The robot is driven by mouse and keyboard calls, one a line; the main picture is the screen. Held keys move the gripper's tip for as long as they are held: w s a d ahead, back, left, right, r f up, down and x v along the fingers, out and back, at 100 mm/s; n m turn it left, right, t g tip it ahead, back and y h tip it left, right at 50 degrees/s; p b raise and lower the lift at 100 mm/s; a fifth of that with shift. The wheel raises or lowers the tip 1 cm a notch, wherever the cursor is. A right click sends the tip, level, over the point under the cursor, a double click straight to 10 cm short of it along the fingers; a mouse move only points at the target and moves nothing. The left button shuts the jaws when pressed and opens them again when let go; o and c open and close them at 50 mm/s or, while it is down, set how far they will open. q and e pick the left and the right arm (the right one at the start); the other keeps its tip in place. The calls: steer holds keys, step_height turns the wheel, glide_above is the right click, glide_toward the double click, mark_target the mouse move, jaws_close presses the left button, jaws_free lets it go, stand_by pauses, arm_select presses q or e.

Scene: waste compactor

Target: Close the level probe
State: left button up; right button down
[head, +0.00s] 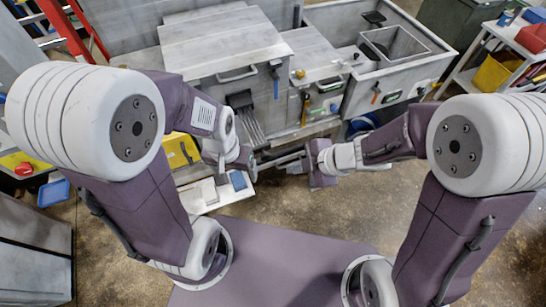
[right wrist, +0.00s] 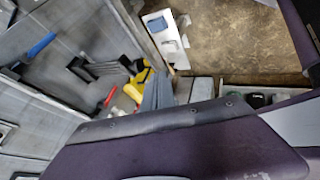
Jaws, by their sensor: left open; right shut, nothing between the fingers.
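The grey metal compactor (head: 222,43) stands ahead of me, with handles and small fittings on its front. I cannot tell which fitting is the level probe. Candidates include a blue-handled part (head: 275,83), an orange-handled part (head: 305,108) and a yellow knob (head: 299,73). My left gripper (head: 246,160) is low in front of the compactor and open; its fingertips are hard to make out. My right gripper (head: 312,163) is to its right, shut and empty, apart from the front fittings. In the right wrist view a purple part of my own arm covers the lower half.
A low white table (head: 203,196) with small blocks stands front left of the compactor. A square open hopper (head: 392,46) is at the right. A shelf with a yellow bin (head: 494,73) stands far right. A red ladder (head: 66,27) leans at the back left. Concrete floor lies below.

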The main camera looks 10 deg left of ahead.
arm_select(q)
steer(key=shift+s+f+b, duration=0.2)
steer(key=shift+f+b, duration=0.25)
steer(key=shift+f, duration=0.25)
arm_select(e)
steer(key=w+a+f, duration=0.4)
steer(key=a+f, duration=0.3)
steer(key=shift+w+a, duration=0.2)
steer(key=shift+w, duration=0.15)
arm_select(q)
steer(key=shift+r, duration=0.1)
arm_select(e)
steer(key=shift+w, duration=0.1)
